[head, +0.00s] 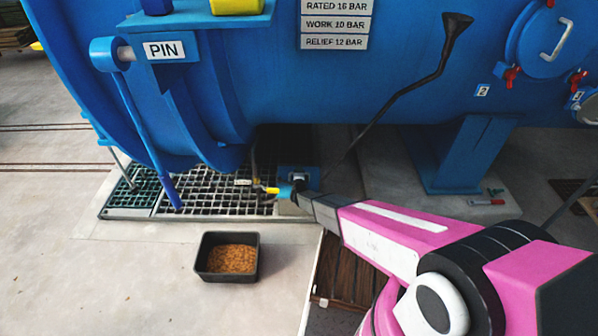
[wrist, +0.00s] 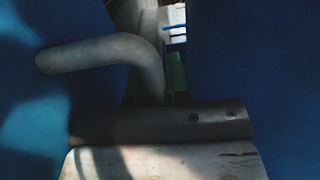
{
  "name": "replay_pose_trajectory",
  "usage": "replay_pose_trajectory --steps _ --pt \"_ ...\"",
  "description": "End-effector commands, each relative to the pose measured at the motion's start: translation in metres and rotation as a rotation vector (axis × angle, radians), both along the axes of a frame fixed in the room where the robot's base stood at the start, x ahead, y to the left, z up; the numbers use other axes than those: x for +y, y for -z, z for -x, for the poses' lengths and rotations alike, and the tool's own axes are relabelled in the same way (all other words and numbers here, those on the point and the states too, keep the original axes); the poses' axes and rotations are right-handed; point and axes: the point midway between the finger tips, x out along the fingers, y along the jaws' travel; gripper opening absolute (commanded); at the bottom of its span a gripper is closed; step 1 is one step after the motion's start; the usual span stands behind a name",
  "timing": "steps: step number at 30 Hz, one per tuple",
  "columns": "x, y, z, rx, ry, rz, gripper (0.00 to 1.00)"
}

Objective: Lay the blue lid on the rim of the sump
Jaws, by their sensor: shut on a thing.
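My gripper (head: 272,191) is low over the floor grating under the big vessel, at the end of my pink arm, and small in the head view. A blue plate-like piece with a pale part on it, which may be the blue lid (head: 298,171), shows right behind my wrist. In the wrist view, blue surfaces fill both sides, and a pale bent bar (wrist: 105,52) like a handle crosses the left one. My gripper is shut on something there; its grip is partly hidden. I cannot make out the sump's rim apart from the grating (head: 213,195).
A dark tray of brown grains (head: 228,258) stands on the floor in front of the grating. A slanted blue post (head: 145,140) and the vessel's blue support leg (head: 462,155) flank the area. A black rod (head: 400,92) slants down from the right. Open floor lies left.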

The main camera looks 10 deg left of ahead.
Motion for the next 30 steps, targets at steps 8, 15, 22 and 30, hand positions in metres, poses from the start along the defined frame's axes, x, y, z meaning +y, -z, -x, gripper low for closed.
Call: replay_pose_trajectory --steps 8,15,22,30 --pt "0.0 0.0039 -0.0001 -0.003 0.0 -0.001 0.0" --pt "-0.0001 0.0065 0.0001 -0.003 0.0 -0.001 0.36" --pt "0.0 0.0073 0.0001 -0.001 0.0 0.0 0.46" --pt "-0.001 0.0085 -0.0005 0.001 0.001 0.0 0.46"
